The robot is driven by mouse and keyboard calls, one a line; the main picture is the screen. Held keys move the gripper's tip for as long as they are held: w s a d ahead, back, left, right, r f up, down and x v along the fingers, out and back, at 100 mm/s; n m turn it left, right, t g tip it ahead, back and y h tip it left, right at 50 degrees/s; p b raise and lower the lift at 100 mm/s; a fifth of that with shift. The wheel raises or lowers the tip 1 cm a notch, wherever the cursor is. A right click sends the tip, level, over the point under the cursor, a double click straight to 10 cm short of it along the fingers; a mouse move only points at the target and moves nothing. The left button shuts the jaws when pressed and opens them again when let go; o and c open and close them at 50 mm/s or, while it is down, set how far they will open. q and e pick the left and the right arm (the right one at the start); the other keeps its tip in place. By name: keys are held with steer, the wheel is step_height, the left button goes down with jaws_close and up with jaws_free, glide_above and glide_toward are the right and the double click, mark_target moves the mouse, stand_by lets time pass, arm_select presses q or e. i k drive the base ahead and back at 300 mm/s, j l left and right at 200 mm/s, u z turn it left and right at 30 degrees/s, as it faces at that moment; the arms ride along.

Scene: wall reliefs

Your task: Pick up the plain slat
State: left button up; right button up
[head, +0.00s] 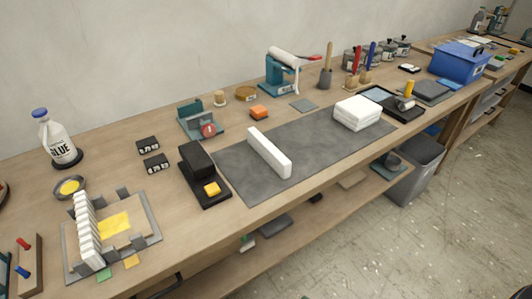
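A plain white slat (268,152) lies on a dark grey mat (322,143) on the workbench, in the middle of the head view. It lies slantwise near the mat's left part, with nothing on it or touching its sides that I can see. A second white piece, ribbed along its length (88,232), stands in a grey fixture (148,207) with a yellow pad at the lower left. Neither of my grippers shows in the head view.
A black block on a black base with a yellow part (197,160) stands left of the mat. A white stacked block (358,113) sits at the mat's right end. A glue bottle (60,145), a teal tool (284,82) and a blue bin (458,63) stand farther back.

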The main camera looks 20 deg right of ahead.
mark_target(279, 163)
steer(key=k+j, duration=0.25)
steer(key=j, duration=0.15)
steer(key=k+j, duration=0.55)
steer(key=j, duration=0.25)
